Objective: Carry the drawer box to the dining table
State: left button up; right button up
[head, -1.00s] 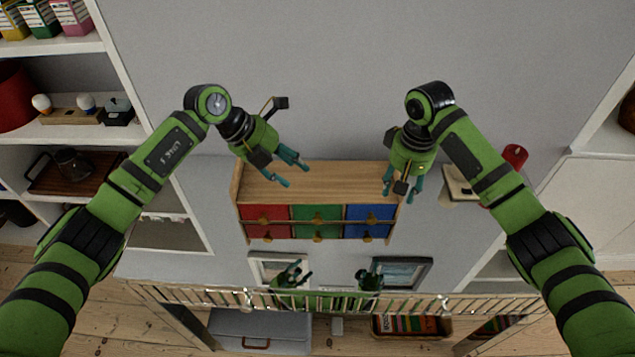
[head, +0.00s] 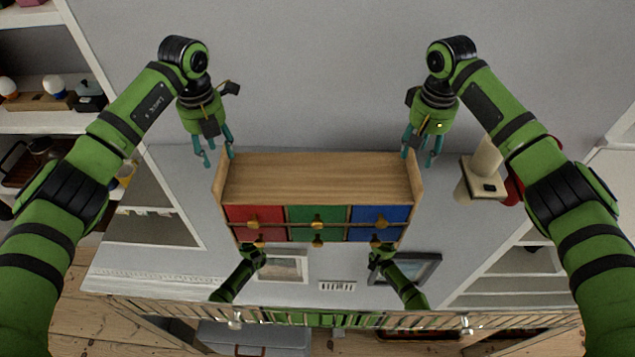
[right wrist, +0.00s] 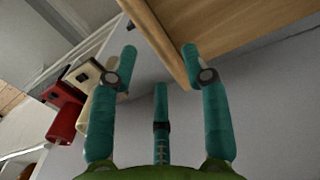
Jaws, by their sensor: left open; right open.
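The drawer box (head: 320,175) is a wooden chest with red, green and blue drawers and raised end panels. It stands in the middle of the head view on a pale grey top. My left gripper (head: 217,157) is open at the box's back left corner, fingers pointing down. My right gripper (head: 418,157) is open at the back right corner. In the right wrist view, the box's end panel (right wrist: 155,35) shows between and beyond the right gripper's spread fingers (right wrist: 160,65). I cannot tell whether any finger touches it. No dining table shows.
Shelves (head: 30,120) stand at the left. Green arm shapes beside the frames look like reflections.

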aim_at(219, 161)
pick_arm(q)
jog(key=f, duration=0.3)
jog(key=shift+s, duration=0.3)
pick_arm(e)
jog(key=f, duration=0.3)
jog(key=shift+s, duration=0.3)
pick_arm(q)
jog(key=shift+w+f, duration=0.2)
jog(key=shift+f, duration=0.35)
pick_arm(e)
jog(key=shift+w+f, duration=0.2)
jog(key=shift+f, duration=0.3)
pick_arm(q)
jog(key=shift+s+r, duration=0.1)
grip_shut()
pick_arm(e)
jog(key=shift+s+r, duration=0.1)
jog(key=shift+s, duration=0.05)
grip_shut()
pick_arm(q)
jog(key=shift+r, duration=0.1)
pick_arm(e)
jog(key=shift+r, duration=0.1)
